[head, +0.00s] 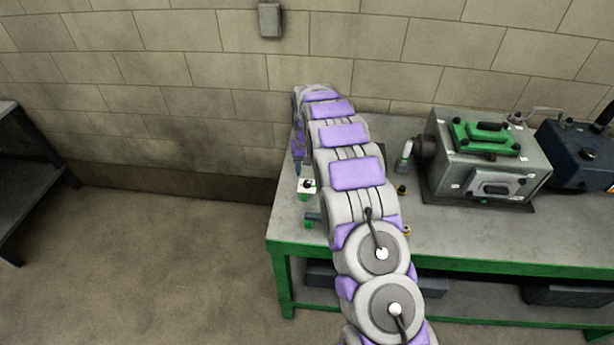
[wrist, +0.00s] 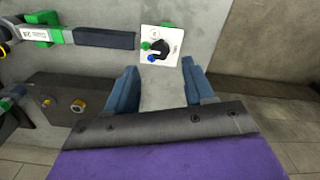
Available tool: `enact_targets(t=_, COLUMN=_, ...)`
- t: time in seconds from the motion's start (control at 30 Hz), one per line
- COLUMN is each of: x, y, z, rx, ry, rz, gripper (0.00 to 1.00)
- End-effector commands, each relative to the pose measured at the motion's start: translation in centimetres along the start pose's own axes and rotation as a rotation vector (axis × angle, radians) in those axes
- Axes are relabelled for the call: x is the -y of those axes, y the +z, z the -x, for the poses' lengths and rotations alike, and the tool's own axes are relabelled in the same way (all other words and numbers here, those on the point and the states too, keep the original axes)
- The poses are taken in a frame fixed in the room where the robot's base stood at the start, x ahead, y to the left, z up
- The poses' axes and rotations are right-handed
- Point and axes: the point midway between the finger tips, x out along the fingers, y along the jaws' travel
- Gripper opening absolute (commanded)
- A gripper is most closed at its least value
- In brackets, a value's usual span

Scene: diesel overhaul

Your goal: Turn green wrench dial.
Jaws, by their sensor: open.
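My gripper (wrist: 160,75) is open and empty in the wrist view. Its two blue fingers stand apart, with grey bench top between them. A white square plate (wrist: 174,57) with a black knob (wrist: 163,49) lies just beyond the fingertips, with green and blue marks around the knob. A tool (wrist: 100,39) with a dark handle, a label and green parts lies to its left, its handle end close to the plate. In the head view the plate (head: 303,190) shows beside my arm, below my gripper (head: 298,170). Which part is the wrench's own dial is unclear.
A green-edged workbench (head: 480,230) carries a grey machine with a green top (head: 487,160) and a dark blue unit (head: 575,155) at right. In the wrist view, a dark block (wrist: 70,97) with small fittings lies left. Open floor (head: 150,260) lies left of the bench.

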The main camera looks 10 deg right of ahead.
Motion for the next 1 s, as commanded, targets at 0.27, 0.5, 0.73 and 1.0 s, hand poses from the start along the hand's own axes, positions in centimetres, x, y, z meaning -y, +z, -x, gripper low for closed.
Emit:
enact_targets(t=0.27, x=0.0, y=-0.2, z=6.5, rx=-0.007, ry=0.0, rz=0.0, gripper=0.53)
enact_targets(t=0.5, x=0.0, y=-0.2, z=9.9, rx=-0.001, ry=0.0, rz=0.0, gripper=0.53)
enact_targets(t=0.73, x=0.0, y=-0.2, z=11.0, rx=-0.002, ry=0.0, rz=0.0, gripper=0.53)
enact_targets(t=1.0, x=0.0, y=-0.1, z=11.0, rx=-0.001, ry=0.0, rz=0.0, gripper=0.53)
